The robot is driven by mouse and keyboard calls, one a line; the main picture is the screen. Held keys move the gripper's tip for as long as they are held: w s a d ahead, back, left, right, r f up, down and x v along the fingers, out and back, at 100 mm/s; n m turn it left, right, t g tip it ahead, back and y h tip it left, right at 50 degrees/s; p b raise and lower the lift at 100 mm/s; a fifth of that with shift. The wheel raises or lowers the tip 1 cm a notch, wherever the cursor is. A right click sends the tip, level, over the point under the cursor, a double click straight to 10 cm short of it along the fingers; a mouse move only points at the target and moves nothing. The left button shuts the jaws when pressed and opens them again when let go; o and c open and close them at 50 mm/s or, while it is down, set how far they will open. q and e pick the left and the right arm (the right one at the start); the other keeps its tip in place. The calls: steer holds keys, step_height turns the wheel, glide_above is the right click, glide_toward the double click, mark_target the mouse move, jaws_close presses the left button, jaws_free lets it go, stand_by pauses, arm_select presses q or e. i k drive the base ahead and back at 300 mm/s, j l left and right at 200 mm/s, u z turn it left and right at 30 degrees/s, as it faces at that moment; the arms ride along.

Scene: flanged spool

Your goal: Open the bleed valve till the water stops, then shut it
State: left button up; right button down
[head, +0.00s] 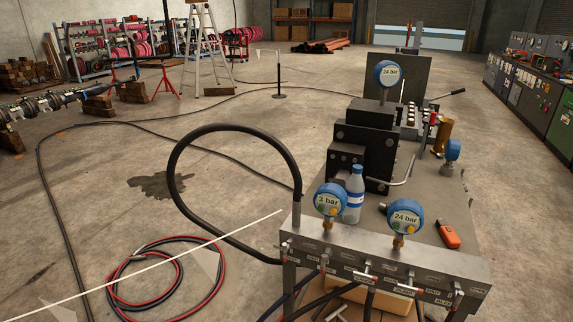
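A steel valve manifold (345,243) runs along the front of a test bench. Several small handled valves stick out of its front, including one at the right end (457,293). Their labels are too small to read, so I cannot tell which is the bleed valve. Gauges on the manifold read 3 bar (330,199) and 24 bar (405,216). A raised gauge (387,74) at the back also reads 24 bar. I see no running water. Neither of my grippers is in view.
A water bottle (355,195) and an orange handheld device (447,234) stand or lie on the bench. A thick black hose (178,155) arches at its left. Coiled red and black hoses (218,285), a flagged white line (150,265) and a dark floor patch (158,186) lie leftward.

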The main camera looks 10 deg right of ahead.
mark_target(458, 295)
steer(key=z, duration=1.6)
steer(key=j+z, duration=0.15)
steer(key=k+j, duration=0.05)
